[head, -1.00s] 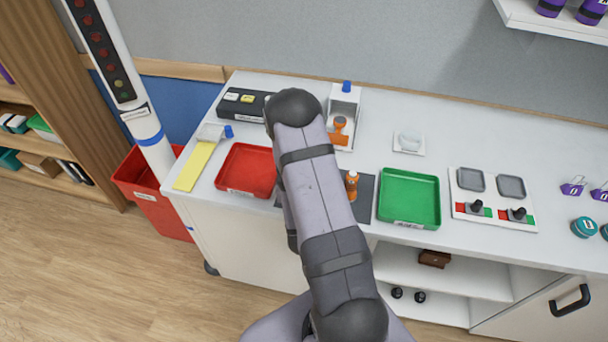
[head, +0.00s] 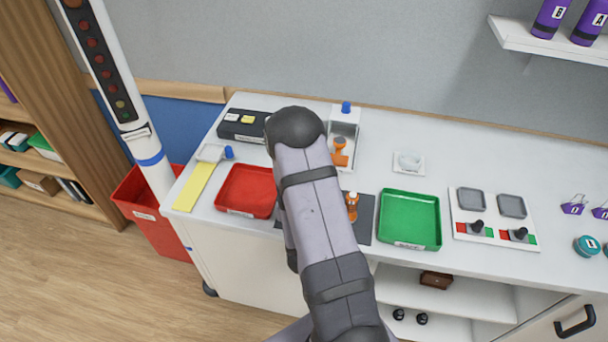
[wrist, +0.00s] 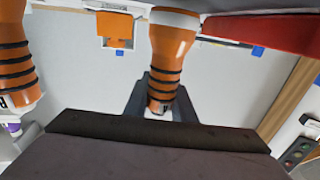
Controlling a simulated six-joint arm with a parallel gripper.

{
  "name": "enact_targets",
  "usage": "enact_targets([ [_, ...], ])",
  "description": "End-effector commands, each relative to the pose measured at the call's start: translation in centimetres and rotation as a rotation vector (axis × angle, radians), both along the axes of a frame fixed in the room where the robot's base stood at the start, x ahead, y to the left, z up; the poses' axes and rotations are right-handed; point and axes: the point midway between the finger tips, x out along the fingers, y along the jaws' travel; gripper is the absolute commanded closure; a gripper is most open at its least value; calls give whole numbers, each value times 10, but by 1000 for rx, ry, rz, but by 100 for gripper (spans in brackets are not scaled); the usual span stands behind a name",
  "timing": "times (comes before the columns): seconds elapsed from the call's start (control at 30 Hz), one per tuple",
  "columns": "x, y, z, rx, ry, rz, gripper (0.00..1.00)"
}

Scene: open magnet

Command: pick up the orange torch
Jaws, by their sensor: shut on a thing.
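An orange torch (wrist: 172,50) with black bands and a pale end is in the middle of the wrist view. My gripper (wrist: 160,100) is shut on it, with dark fingers on both sides near its lower end in that picture. The head view hides my gripper and this torch behind my arm. A second orange, black-banded piece (wrist: 14,60) stands apart at the left of the wrist view. It also shows in the head view (head: 352,205), on the dark mat (head: 364,226) right of my arm. Whether the held torch touches the mat cannot be told.
A red tray (head: 246,213) lies left of my arm and a green tray (head: 409,240) lies right of the mat. A white holder with an orange piece (head: 340,156) stands behind. A switch panel (head: 490,237) is farther right.

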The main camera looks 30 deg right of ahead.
Motion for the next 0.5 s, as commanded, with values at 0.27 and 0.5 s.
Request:
enact_targets([
  [0.27,0,0,34,-3,-6,0,100],
  [0.5,0,0,73,-1,-1,0,100],
])
